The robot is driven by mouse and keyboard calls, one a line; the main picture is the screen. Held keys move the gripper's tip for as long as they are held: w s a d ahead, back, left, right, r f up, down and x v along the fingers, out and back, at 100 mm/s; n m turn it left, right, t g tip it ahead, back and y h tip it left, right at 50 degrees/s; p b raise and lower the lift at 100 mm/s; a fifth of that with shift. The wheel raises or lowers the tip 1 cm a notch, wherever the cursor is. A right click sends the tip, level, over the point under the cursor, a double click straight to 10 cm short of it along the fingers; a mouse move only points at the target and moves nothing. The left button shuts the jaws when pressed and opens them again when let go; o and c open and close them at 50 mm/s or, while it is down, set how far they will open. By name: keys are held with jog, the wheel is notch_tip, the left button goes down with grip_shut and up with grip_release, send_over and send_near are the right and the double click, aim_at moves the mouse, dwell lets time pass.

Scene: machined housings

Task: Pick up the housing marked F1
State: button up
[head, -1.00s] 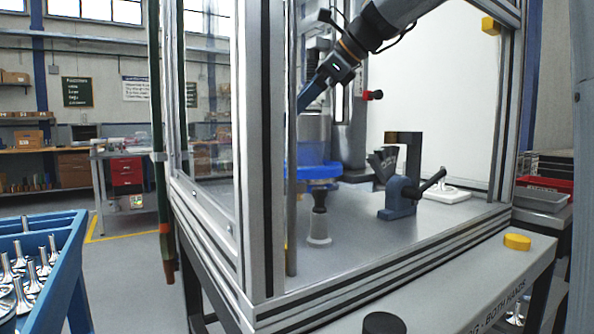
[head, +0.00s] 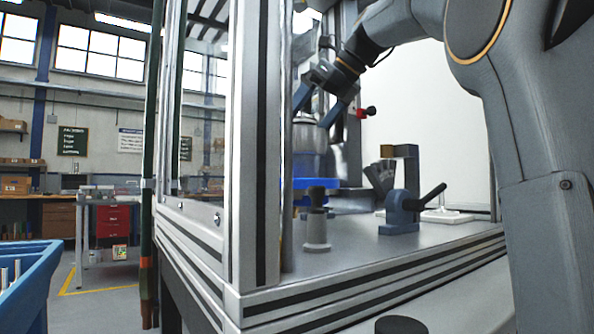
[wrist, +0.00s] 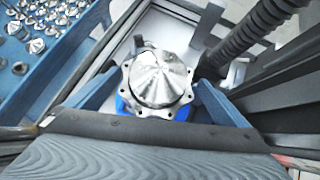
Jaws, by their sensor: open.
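A silver metal housing (head: 311,145) stands upright on a blue support (head: 300,186) inside the framed cell, partly hidden by the frame post. In the wrist view the housing (wrist: 158,78) shows a domed, conical top and a scalloped flange with holes, with blue (wrist: 124,104) below it. I can read no F1 mark on it. My gripper (head: 315,114) is open just above and around the housing's top in the head view. In the wrist view its two blue fingers lie on either side of the flange; I cannot tell whether they touch it.
The cell's aluminium post (head: 258,150) stands close in front. A blue-grey clamp with a black lever (head: 400,210) and a small grey post with a dark knob (head: 316,222) stand on the cell floor. A blue bin (head: 32,285) is at the left.

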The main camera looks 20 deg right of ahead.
aim_at(289, 146)
jog(key=b+x, duration=0.3)
jog(key=x, duration=0.3)
jog(key=shift+a+f+b, duration=0.15)
jog(key=shift+f+b, duration=0.15)
jog(key=shift+b, duration=0.1)
jog(key=shift+r, duration=0.1)
jog(key=shift+s, duration=0.1)
jog(key=shift+c, duration=0.4)
jog(key=c, duration=1.5)
jog(key=shift+r, duration=0.1)
jog(key=shift+c, duration=0.3)
jog(key=shift+r, duration=0.1)
